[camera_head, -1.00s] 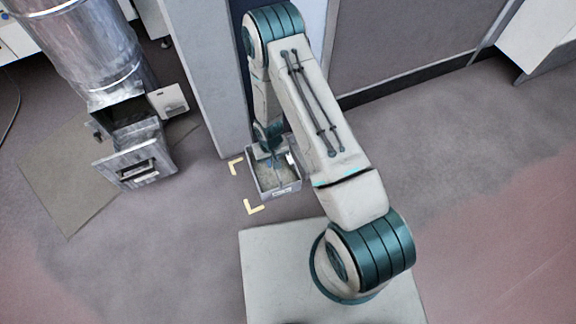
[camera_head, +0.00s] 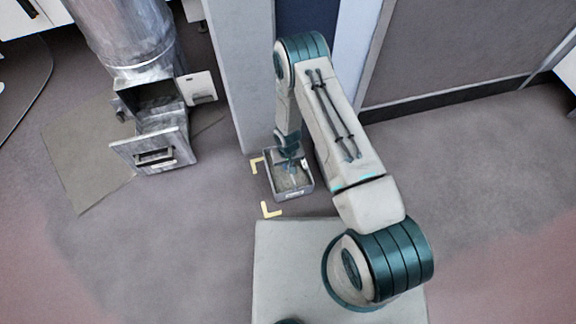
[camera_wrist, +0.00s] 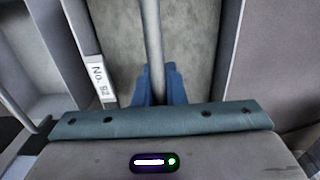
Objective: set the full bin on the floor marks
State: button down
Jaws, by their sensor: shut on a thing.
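The full bin (camera_head: 293,196) is a grey open box with greyish-brown material inside, next to the yellow floor marks (camera_head: 271,210). Two corner marks show on its left side; any on its right are hidden or out of sight. In the wrist view the bin's fill (camera_wrist: 195,40) and a white label reading "No." with further characters (camera_wrist: 99,80) show. My gripper (camera_wrist: 158,88) has blue fingers shut on the bin's grey bar handle (camera_wrist: 153,35). In the head view my arm hides part of the bin. I cannot tell whether the bin touches the floor.
A metal chute (camera_head: 125,35) with an open hatch (camera_head: 158,152) stands at the left over a tan floor mat (camera_head: 85,165). A grey post (camera_head: 240,70) rises just behind the bin. A grey wall panel (camera_head: 450,45) is at the back right. The floor at right is clear.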

jog(key=shift+w+a+f, duration=0.1)
jog(key=shift+w+f, duration=0.05)
jog(key=shift+f+b, duration=1.2)
jog(key=shift+f, duration=0.7)
jog(key=shift+f, duration=0.1)
jog(key=c, duration=1.5)
grip_release()
